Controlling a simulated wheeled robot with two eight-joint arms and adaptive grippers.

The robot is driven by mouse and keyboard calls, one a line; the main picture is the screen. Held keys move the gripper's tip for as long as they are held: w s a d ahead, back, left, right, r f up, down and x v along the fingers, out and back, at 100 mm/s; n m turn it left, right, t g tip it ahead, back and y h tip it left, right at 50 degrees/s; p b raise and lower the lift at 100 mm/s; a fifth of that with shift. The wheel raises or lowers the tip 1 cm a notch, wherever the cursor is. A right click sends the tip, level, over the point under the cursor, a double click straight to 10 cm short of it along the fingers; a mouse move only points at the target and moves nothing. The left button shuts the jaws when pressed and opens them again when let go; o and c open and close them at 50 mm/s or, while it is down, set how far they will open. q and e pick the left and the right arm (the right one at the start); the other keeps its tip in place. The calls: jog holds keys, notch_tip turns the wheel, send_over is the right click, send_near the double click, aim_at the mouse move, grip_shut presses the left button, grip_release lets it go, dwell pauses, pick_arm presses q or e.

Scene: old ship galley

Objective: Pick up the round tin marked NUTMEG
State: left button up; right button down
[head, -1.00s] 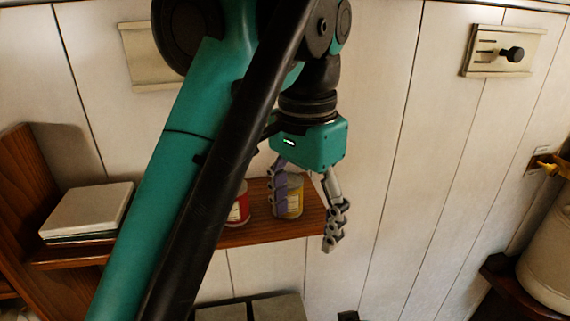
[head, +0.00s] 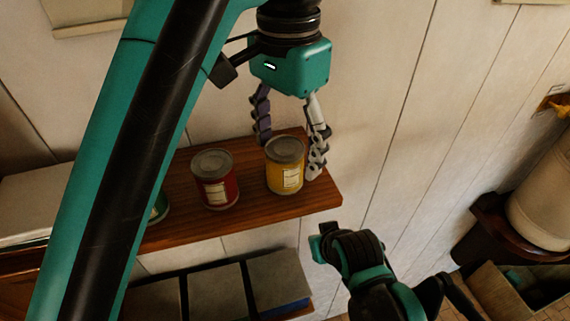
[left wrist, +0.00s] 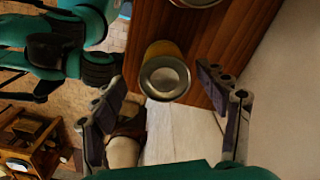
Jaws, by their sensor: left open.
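A yellow round tin (head: 284,172) with a pale label stands upright near the right end of a wooden shelf (head: 250,213). A red tin (head: 215,180) stands to its left, and a green tin (head: 160,206) is mostly hidden behind my left arm. The label words are too small to read, so I cannot tell which tin says NUTMEG. My left gripper (head: 290,157) is open, its fingers to either side of the yellow tin's top. In the left wrist view the yellow tin (left wrist: 164,77) shows from above, ahead of and between the open fingers (left wrist: 163,88).
Part of my right arm (head: 360,265) shows below the shelf's right end. Flat books or boxes (head: 217,290) lie on a lower shelf. A pale wall stands close behind the tins. A pale barrel-like container (head: 545,205) stands at the right.

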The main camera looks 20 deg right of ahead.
aim_at(285, 166)
pick_arm(q)
jog(key=f, duration=0.4)
jog(key=shift+w+a, duration=0.2)
jog(key=shift+w, duration=0.15)
jog(key=shift+f, duration=0.25)
jog(key=shift+s, duration=0.25)
jog(key=shift+c, duration=0.9)
jog(key=shift+w, duration=0.1)
jog(key=c, duration=1.1)
jog(key=shift+r, duration=0.1)
jog(key=shift+c, duration=0.2)
